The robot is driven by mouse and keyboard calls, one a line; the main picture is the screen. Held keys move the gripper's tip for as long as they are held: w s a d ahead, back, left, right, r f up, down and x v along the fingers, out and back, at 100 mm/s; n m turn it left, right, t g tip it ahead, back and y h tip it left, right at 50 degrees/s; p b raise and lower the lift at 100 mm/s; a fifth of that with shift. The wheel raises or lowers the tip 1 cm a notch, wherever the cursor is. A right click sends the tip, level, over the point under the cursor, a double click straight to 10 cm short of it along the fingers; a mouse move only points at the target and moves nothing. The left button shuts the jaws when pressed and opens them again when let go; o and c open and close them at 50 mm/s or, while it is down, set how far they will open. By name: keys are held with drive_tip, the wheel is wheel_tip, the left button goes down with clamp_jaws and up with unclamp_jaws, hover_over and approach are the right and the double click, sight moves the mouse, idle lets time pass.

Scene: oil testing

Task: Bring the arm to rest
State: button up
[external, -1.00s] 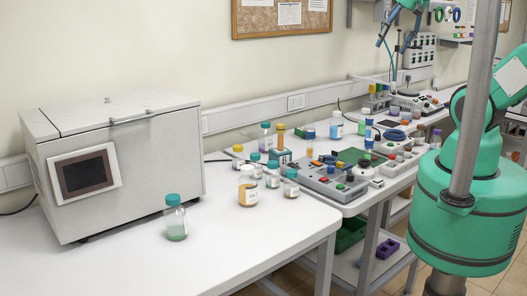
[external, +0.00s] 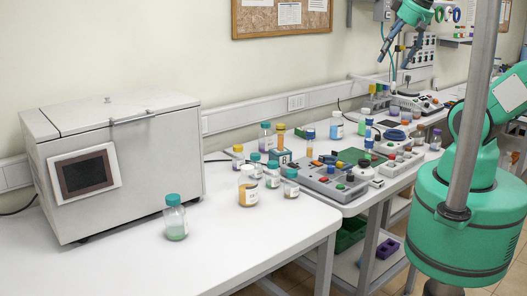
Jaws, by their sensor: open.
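My green arm stands at the right of the external view, partly behind a grey pole. My gripper (external: 388,50) hangs high above the far end of the tables, near the wall. Its dark fingers are apart, and I see nothing between them. It is well clear of the bottles and devices below.
A white box-shaped machine (external: 130,165) stands on the near white table (external: 110,262). A grey control panel (external: 330,182) and several bottles crowd the far table. The near table's front is clear.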

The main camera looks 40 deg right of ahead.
wheel_tip(320, 180, down, 12)
drive_tip(key=b, duration=1)
drive_tip(key=shift+b, duration=0.4)
